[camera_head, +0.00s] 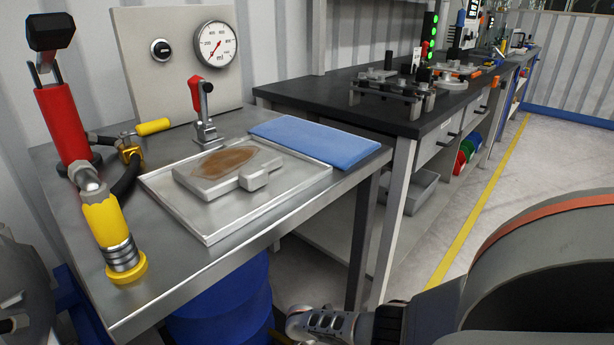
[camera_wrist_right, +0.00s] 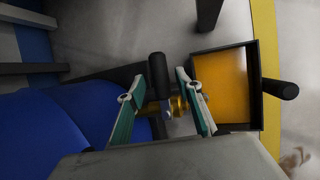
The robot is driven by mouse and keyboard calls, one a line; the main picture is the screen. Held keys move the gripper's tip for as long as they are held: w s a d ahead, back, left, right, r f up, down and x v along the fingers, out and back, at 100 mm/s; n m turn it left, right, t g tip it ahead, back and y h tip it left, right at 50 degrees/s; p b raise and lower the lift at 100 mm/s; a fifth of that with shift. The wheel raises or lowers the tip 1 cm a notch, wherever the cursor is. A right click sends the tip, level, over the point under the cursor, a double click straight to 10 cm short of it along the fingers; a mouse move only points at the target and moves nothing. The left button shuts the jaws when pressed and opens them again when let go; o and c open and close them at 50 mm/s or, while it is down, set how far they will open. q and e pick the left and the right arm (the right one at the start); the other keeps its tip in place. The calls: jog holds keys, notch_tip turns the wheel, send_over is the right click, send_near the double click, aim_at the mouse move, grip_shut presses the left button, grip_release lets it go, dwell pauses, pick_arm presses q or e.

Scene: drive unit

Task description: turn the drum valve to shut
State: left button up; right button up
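The blue drum (camera_head: 222,305) stands under the metal bench, mostly hidden by it; its blue side also shows in the right wrist view (camera_wrist_right: 70,125). The drum valve (camera_wrist_right: 178,105) is a small brass fitting with a black handle (camera_wrist_right: 158,78), seen in the right wrist view. My right gripper (camera_wrist_right: 160,80) is open, with one finger on each side of the handle. Gaps show between the handle and both fingers near their tips. In the head view the bench and my arm hide the valve. My left gripper cannot be made out.
A dark-rimmed tray of orange liquid (camera_wrist_right: 220,85) with a black grip lies beside the valve. The metal bench (camera_head: 120,300) is above the drum and carries a red-and-yellow tool (camera_head: 108,225), a metal tray and a blue cloth (camera_head: 315,142). A bench leg (camera_head: 362,235) stands close to my right arm.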

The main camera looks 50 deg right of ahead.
jog(key=v, duration=1.1)
jog(key=shift+r, duration=0.35)
jog(key=shift+s+a, duration=0.15)
